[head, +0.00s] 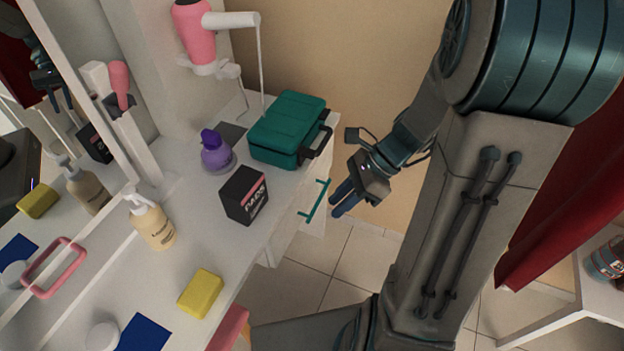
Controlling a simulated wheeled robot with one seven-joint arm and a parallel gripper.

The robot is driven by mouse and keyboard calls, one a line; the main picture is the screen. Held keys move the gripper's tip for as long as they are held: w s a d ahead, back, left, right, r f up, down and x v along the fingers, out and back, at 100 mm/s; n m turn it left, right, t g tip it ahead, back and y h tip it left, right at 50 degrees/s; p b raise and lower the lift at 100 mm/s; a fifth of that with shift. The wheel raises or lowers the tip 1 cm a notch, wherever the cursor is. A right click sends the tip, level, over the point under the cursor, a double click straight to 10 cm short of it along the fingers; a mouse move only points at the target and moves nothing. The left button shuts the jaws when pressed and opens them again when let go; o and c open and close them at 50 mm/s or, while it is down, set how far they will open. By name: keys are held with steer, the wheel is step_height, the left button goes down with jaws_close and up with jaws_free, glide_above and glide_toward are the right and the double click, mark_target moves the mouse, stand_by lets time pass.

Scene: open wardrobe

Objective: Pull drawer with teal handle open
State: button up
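The teal handle (316,202) is a thin bar on a white drawer front (318,172), under the right end of the white vanity counter. The drawer looks shut, its front in line with the cabinet. My gripper (338,205) is just right of the handle in the picture, with its dark blue fingers pointing toward it. The two fingers look apart and hold nothing. A small gap shows between the fingers and the handle; the exact depth is hard to tell.
On the counter (215,255) stand a teal case (285,122), a purple bottle (215,150), a black box (243,195), a pump bottle (150,222) and a yellow sponge (201,293). A mirror is at left. A red curtain (570,210) hangs at right. Tiled floor (330,260) shows below the drawer.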

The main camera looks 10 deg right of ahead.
steer(key=w+d+f+m+t+y+b, duration=0.3)
steer(key=w+f+m+y, duration=0.1)
steer(key=f+m, duration=0.55)
steer(key=m+t+b, duration=0.4)
steer(key=m+t, duration=0.3)
steer(key=m, duration=0.7)
glide_toward(320, 199)
steer(key=shift+y, duration=0.4)
steer(key=x, duration=0.3)
steer(key=b+x, duration=0.1)
steer(key=x, duration=0.2)
steer(key=f+b+x, duration=0.1)
steer(key=x, duration=0.3)
steer(key=shift+w+d, duration=0.1)
steer(key=shift+w, duration=0.05)
steer(key=shift+c, duration=0.4)
jaws_close()
